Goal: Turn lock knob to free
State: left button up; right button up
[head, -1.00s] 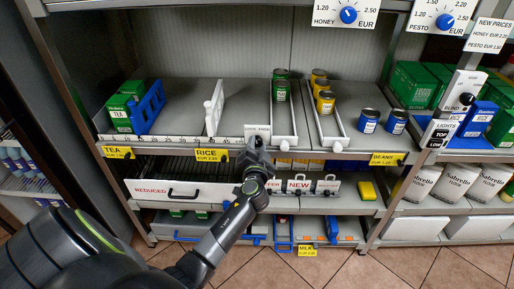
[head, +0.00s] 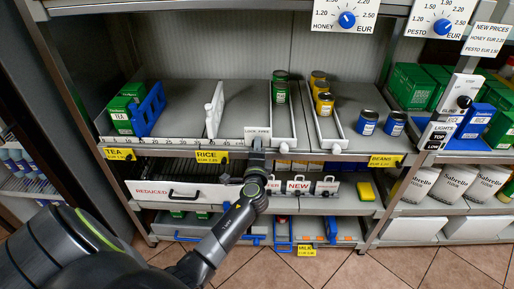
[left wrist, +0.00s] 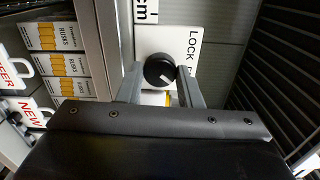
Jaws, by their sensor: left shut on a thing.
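The lock knob (left wrist: 160,70) is round and black with a white pointer mark, on a white plate (left wrist: 192,44) that reads LOCK in the left wrist view. In that view the mark slants toward the lower right. My left gripper (left wrist: 160,84) has one finger on each side of the knob and is shut on it. In the head view the plate (head: 257,132) sits on the shelf's front edge, right of the RICE tag. My left gripper (head: 257,146) is just below it there and hides the knob. My right gripper is not in view.
A white REDUCED drawer front (head: 168,192) with a black handle is below left of my gripper. NEW signs (head: 298,186) stand to its right on the lower shelf. A white divider (head: 215,108) and green cans (head: 280,87) stand on the shelf above.

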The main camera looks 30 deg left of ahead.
pick_arm(q)
jog(key=shift+m, duration=0.6)
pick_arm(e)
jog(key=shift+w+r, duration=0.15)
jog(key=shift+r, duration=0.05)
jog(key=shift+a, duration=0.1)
pick_arm(q)
jog(key=o, duration=1)
jog(key=shift+c, duration=0.2)
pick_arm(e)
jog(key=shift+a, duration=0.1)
